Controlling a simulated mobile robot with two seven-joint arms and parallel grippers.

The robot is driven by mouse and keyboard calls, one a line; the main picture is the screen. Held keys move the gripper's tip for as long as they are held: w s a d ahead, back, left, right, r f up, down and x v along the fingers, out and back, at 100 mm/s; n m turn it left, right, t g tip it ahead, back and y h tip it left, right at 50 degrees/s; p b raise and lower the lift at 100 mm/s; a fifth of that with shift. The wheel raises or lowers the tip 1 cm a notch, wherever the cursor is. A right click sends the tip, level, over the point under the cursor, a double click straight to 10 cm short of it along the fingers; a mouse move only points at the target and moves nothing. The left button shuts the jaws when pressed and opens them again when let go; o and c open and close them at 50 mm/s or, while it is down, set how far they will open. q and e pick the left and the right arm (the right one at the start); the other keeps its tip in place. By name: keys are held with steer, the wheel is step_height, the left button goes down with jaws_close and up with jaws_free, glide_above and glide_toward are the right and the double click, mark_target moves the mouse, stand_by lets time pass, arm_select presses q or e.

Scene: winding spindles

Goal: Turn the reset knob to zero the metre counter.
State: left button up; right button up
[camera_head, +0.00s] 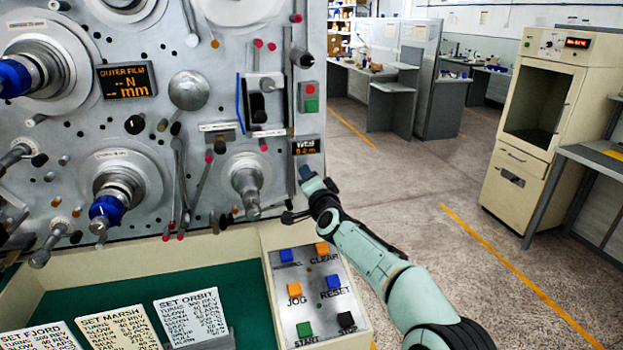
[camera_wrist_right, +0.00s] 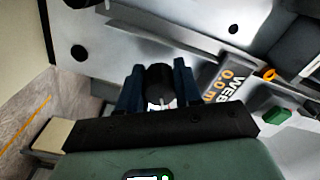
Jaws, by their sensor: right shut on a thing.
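The metre counter (camera_head: 306,147) is a small dark display with orange characters near the right edge of the grey machine panel. In the right wrist view the counter (camera_wrist_right: 222,83) reads WEB and 0.0 m. The reset knob (camera_wrist_right: 160,76) is a dark round knob with a pale part below it, just beside the counter. My right gripper (camera_head: 306,172) is at the panel just under the counter and hides the knob in the head view. In the wrist view my right gripper (camera_wrist_right: 158,88) has one finger on each side of the knob and is shut on it. My left gripper is not in view.
A control box (camera_head: 312,292) with orange, blue, green and black buttons lies below my right arm. White set cards (camera_head: 192,316) stand on a green surface to its left. Levers and a spindle (camera_head: 245,183) stick out of the panel left of the gripper. Open floor lies to the right.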

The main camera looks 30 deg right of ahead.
steer(key=n, duration=0.3)
steer(key=shift+r+n+p, duration=0.1)
steer(key=shift+n+p, duration=0.2)
steer(key=shift+p, duration=0.1)
steer(key=n+p, duration=0.2)
steer(key=n, duration=0.3)
steer(key=shift+r, duration=0.15)
steer(key=n, duration=0.3)
steer(key=shift+n+p, duration=0.3)
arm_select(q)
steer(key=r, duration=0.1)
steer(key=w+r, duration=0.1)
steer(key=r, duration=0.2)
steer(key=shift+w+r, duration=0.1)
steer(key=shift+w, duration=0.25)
arm_select(e)
steer(key=o, duration=0.9)
steer(key=shift+f, duration=0.25)
steer(key=shift+s, duration=0.1)
steer(key=shift+s+a+b, duration=0.1)
steer(key=shift+s+b, duration=0.15)
steer(key=shift+b, duration=0.1)
arm_select(q)
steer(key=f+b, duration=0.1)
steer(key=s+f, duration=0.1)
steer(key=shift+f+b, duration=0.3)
steer(key=shift+b, duration=0.05)
arm_select(e)
steer(key=v, duration=0.6)
steer(key=shift+s, duration=0.15)
